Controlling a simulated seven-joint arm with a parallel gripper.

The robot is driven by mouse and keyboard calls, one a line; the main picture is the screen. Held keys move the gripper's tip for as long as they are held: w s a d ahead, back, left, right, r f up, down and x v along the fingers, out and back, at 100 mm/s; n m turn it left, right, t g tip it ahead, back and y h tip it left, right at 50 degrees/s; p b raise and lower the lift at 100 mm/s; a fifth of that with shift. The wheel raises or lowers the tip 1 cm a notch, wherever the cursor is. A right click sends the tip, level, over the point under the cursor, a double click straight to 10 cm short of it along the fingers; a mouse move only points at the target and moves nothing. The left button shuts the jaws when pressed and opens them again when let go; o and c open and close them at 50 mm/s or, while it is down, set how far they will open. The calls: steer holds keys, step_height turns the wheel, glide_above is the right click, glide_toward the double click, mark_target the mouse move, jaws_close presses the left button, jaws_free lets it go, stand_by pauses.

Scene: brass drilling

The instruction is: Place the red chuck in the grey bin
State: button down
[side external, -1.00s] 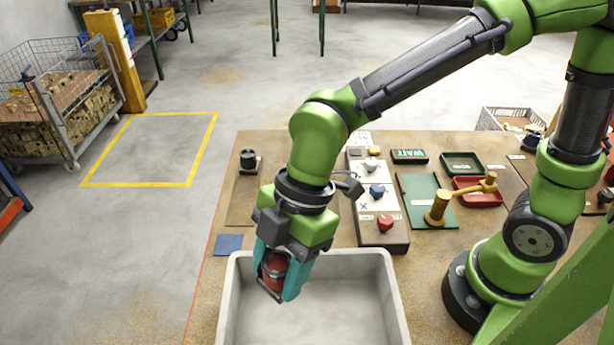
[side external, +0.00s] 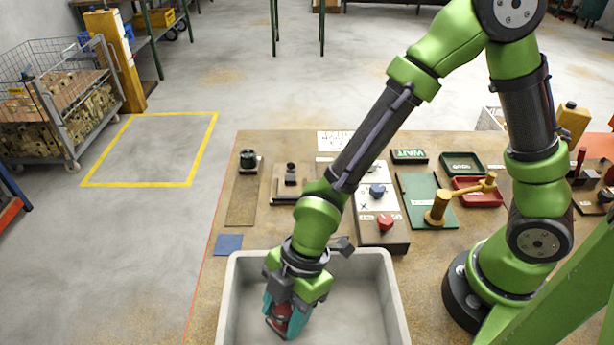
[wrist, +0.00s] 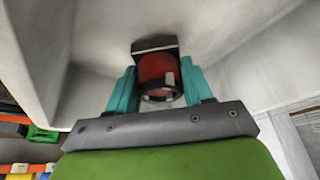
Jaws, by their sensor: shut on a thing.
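The red chuck (side external: 281,318) is a dark red cylinder with a dark plate at one end. My gripper (side external: 287,314) has its teal fingers shut on it, inside the grey bin (side external: 391,300). In the wrist view the red chuck (wrist: 157,77) sits between the two teal fingers of my gripper (wrist: 160,88), with the pale walls of the grey bin (wrist: 235,45) around it. I cannot tell whether the chuck touches the bin's floor.
The bin's right side is clear.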

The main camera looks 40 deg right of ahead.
steer(key=shift+f, duration=0.5)
steer(key=shift+c, duration=2.3)
jaws_free()
steer(key=shift+f, duration=0.15)
